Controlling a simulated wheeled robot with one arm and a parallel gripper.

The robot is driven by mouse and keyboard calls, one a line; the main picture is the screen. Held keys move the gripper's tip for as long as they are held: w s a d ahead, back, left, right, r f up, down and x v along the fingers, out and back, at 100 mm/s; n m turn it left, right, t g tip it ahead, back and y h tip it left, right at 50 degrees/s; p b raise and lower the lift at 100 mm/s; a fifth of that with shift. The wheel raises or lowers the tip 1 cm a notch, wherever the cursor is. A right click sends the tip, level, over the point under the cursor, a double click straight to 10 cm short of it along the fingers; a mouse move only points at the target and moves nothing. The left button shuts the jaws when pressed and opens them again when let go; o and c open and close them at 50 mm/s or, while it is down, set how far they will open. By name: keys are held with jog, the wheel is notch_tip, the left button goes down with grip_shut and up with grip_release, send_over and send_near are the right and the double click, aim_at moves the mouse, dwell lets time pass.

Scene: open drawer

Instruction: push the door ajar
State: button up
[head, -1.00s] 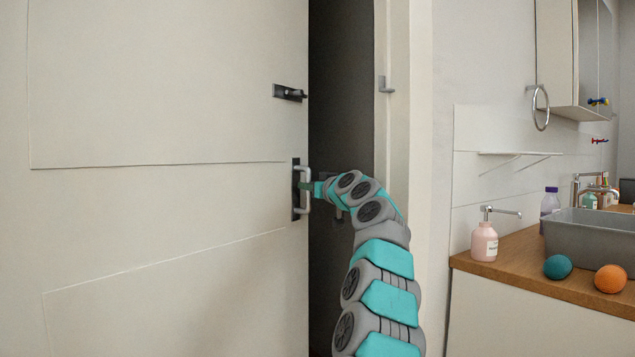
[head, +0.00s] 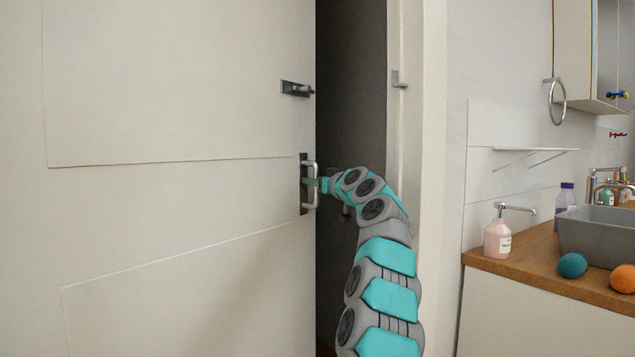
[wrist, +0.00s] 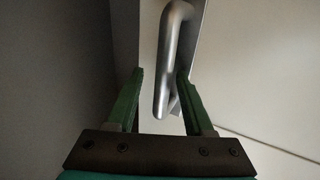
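The large cream door (head: 180,120) fills the left of the head view. It stands open, with a dark gap (head: 350,90) between its edge and the door frame (head: 410,130). A metal pull handle (head: 309,186) on a dark plate sits near the door's edge. My gripper (head: 322,184) is at this handle, reaching in from the right. In the wrist view, the two green fingers of my gripper (wrist: 160,72) are apart, with the handle's bar (wrist: 165,75) between them. A gap shows on the bar's left; whether the right finger touches it is unclear.
A dark latch (head: 297,89) is above the handle. On the right, a wooden counter (head: 530,265) bears a pink soap bottle (head: 497,238), a grey basin (head: 600,235), a teal ball (head: 572,265) and an orange ball (head: 624,279). A towel ring (head: 557,102) hangs above.

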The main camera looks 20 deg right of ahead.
jog(key=shift+a, duration=0.1)
jog(key=shift+s+b, duration=0.35)
jog(key=shift+s, duration=0.05)
jog(key=s+d+b, duration=0.1)
jog(key=s+b, duration=0.2)
jog(key=s, duration=0.4)
jog(key=shift+d, duration=0.15)
dwell(0.5)
